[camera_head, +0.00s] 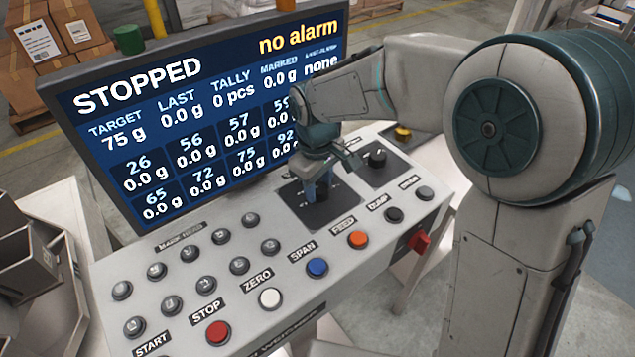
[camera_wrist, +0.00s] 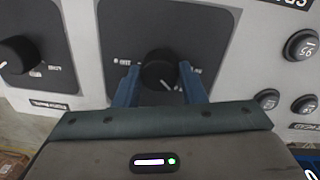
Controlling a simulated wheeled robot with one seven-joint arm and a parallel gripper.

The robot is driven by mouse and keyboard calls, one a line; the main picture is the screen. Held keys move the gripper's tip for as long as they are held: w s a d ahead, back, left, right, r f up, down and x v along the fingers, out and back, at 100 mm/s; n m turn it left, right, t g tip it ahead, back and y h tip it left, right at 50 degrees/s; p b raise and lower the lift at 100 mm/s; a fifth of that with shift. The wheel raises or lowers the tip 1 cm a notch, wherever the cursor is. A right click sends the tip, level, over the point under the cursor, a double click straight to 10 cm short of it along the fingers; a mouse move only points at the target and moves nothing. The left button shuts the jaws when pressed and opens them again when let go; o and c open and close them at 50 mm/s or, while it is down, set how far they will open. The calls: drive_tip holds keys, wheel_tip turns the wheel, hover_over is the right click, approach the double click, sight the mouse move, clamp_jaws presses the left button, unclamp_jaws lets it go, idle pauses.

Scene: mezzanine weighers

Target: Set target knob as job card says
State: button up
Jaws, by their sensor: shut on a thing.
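My gripper (camera_wrist: 160,85) is shut on a black round knob (camera_wrist: 160,68) in the wrist view, one blue finger on each side of it. The knob has a white pointer line and sits on a dark square plate with small labels too blurred to read. In the head view my gripper (camera_head: 322,190) reaches down onto that dark plate (camera_head: 340,212), and the knob is mostly hidden by it. The screen (camera_head: 200,110) reads STOPPED, TARGET 75 g, LAST 0.0 g, TALLY 0 pcs and no alarm. I cannot make out a job card in either view.
A second black knob (camera_head: 377,157) stands on its own plate to the right. The panel front holds red STOP (camera_head: 218,332), white ZERO (camera_head: 270,298), blue SPAN (camera_head: 317,267) and orange FEED (camera_head: 358,239) buttons. Several grey buttons (camera_head: 205,284) are at left. Cardboard boxes (camera_head: 55,45) stand behind.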

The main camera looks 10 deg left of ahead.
sight(317, 190)
drive_tip(key=o, duration=1)
wheel_tip(317, 190, up, 14)
drive_tip(key=shift+s, duration=0.25)
drive_tip(key=shift+a+f, duration=0.1)
